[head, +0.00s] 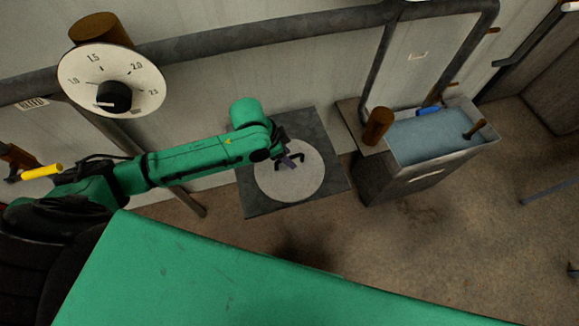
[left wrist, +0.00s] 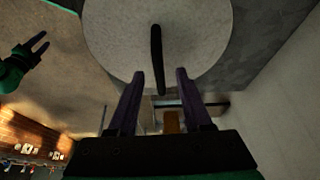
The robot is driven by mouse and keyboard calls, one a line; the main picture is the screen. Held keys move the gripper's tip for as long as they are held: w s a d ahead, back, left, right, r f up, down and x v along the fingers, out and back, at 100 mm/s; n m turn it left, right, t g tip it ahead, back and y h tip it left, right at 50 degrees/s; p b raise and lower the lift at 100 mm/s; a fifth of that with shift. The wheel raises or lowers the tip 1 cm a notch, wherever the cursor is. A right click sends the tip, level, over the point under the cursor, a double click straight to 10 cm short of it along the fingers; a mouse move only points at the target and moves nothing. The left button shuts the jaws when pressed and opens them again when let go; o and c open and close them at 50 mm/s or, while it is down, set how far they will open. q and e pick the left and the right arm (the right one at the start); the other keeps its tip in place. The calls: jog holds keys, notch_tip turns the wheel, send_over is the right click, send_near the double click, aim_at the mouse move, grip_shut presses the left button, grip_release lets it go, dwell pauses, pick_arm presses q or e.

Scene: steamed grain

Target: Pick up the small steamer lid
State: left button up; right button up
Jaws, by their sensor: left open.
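The small steamer lid (head: 308,186) is a pale round disc lying flat on a dark grey square top (head: 258,205). In the left wrist view the lid (left wrist: 108,32) fills the upper middle, with a dark bar handle (left wrist: 156,48) across it. My left gripper (head: 291,158) is over the lid's upper part. Its two fingers (left wrist: 160,75) are apart, and the near end of the handle shows between them in the picture. I cannot tell whether they touch it. My right gripper (left wrist: 38,47) shows at the left of the wrist view with its prongs apart, away from the lid.
A metal basin of bluish water (head: 432,140) stands right of the lid, with a brown cylinder (head: 377,125) at its left edge and a blue object (head: 428,111) at its back rim. A round dial (head: 112,72) and a grey pipe (head: 270,38) are behind. Floor shows at lower right.

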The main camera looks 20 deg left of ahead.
pick_arm(q)
jog(key=shift+x, duration=0.85)
grip_shut()
jog(key=shift+r, duration=0.1)
dwell(0.6)
